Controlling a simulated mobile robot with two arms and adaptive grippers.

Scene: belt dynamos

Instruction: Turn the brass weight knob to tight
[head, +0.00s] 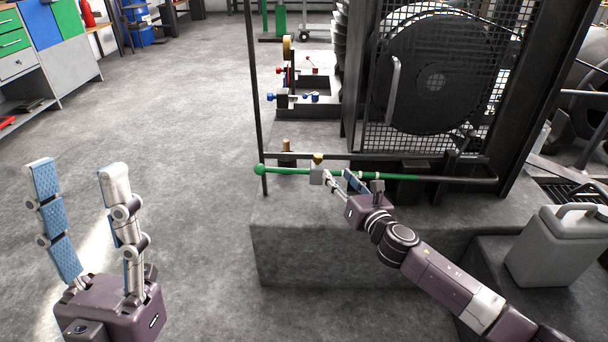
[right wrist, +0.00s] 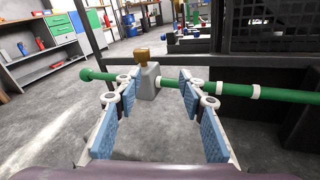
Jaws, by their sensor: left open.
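The brass weight knob (head: 318,158) sits on top of a pale grey weight block (head: 317,175), which is on the green lever bar (head: 285,171). In the right wrist view the brass knob (right wrist: 142,56) stands upright on the grey block (right wrist: 148,84). My right gripper (head: 338,180) is open at the bar. In its wrist view its fingers lie on either side, with the block and a length of bar ahead between them. I cannot tell whether a fingertip touches the block. My left gripper (head: 77,168) is open and empty over the floor at left.
The green bar ends in a ball (head: 259,170) at left. A dark mesh guard (head: 435,80) stands behind the bar on a concrete plinth (head: 330,250). A grey canister (head: 555,250) stands at right. The left floor is clear.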

